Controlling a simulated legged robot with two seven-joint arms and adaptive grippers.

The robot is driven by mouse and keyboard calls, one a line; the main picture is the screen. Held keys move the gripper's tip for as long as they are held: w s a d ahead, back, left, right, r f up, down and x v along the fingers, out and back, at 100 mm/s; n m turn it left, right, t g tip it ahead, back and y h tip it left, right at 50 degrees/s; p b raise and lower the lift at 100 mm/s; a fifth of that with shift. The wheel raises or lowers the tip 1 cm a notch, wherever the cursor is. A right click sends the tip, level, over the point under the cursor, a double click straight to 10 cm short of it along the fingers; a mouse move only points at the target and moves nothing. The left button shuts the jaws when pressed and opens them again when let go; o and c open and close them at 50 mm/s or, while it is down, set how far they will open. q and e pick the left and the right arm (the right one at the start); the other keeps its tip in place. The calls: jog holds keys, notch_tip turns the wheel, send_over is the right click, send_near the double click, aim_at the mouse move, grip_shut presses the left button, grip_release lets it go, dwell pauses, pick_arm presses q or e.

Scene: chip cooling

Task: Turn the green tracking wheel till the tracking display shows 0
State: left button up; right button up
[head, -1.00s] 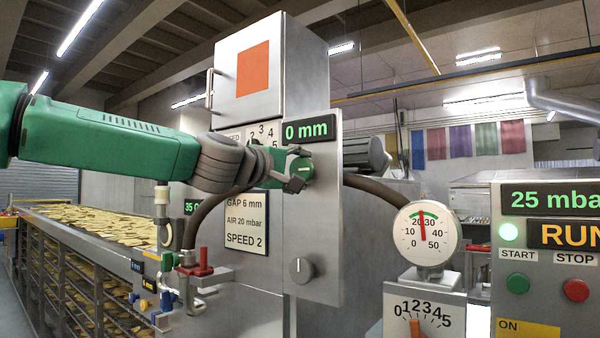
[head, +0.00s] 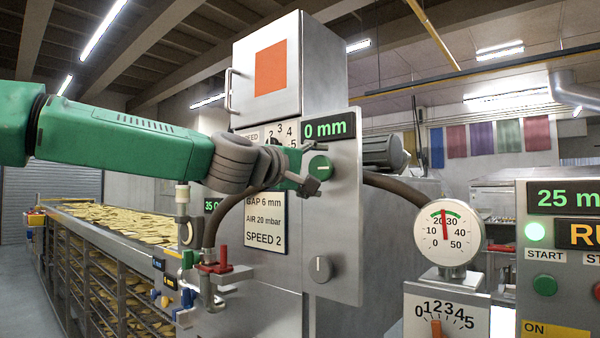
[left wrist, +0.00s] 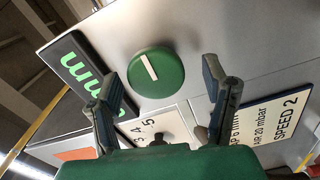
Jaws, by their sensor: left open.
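The green tracking wheel (head: 321,168) is a round knob with a white line, on the steel panel below the tracking display (head: 329,128). The display reads 0 mm in the head view. My left gripper (head: 310,174) is open at the wheel in the head view. In the left wrist view the green wheel (left wrist: 155,72) shows whole, beyond and between the open fingers of my left gripper (left wrist: 160,92), with nothing held. The display (left wrist: 85,70) is partly hidden behind a finger there. My right gripper is not in view.
A grey knob (head: 320,269) sits lower on the panel. A sign (head: 265,222) reads gap 6 mm, air 20 mbar, speed 2. A dial gauge (head: 449,234) stands to the right. A conveyor of chips (head: 100,220) runs at the left.

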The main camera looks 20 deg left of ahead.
pick_arm(q)
jog(key=v, duration=1)
jog(key=shift+s+a, duration=0.25)
jog(key=shift+a, duration=0.05)
jog(key=shift+d+f, duration=0.1)
jog(key=shift+d, duration=0.05)
